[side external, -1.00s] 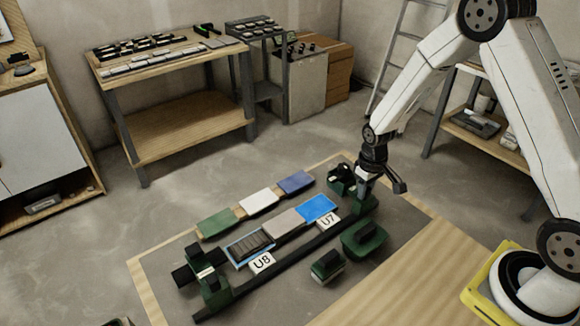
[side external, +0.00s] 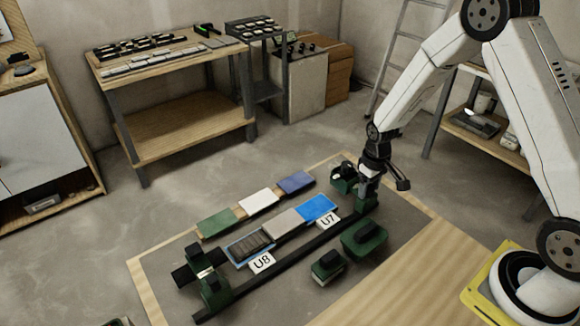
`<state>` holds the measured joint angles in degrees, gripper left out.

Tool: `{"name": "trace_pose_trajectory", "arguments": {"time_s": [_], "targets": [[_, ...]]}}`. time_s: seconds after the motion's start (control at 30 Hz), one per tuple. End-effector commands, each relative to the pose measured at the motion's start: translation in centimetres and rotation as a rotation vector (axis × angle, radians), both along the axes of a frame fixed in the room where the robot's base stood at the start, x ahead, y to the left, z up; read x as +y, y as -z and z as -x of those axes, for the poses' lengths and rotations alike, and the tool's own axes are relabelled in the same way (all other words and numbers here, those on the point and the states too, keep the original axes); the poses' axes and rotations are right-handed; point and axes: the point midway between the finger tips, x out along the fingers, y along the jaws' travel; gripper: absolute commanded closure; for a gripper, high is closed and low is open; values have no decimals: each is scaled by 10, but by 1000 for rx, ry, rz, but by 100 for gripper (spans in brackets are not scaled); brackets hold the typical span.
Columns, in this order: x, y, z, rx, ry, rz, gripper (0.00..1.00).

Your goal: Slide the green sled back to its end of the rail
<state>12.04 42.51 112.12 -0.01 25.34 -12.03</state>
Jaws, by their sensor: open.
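A long dark rail (side external: 285,262) runs diagonally along the work board, from the lower left to the upper right. A green and black carriage (side external: 212,287) stands at its lower-left end. Another green and black unit (side external: 344,184) stands at the upper-right end; I cannot tell for sure which of the two is the sled. My gripper (side external: 367,182) is open and points down right beside the upper-right unit, overlapping it in the picture. Its fingertips are small and partly lost against the dark parts, so I cannot tell whether they touch anything.
Tiles in a blue-edged row (side external: 284,222) lie beside the rail, with labels U8 (side external: 262,263) and U7 (side external: 328,220). Green, white and blue tiles (side external: 258,201) lie behind.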

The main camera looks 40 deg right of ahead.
Motion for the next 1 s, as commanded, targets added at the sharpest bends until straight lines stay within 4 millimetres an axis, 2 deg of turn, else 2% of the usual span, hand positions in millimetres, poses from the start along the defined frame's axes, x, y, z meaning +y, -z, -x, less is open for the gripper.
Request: {"name": "trace_pose_trajectory", "arguments": {"time_s": [1.0], "targets": [[0,-66,0,0,0,0,35]]}}
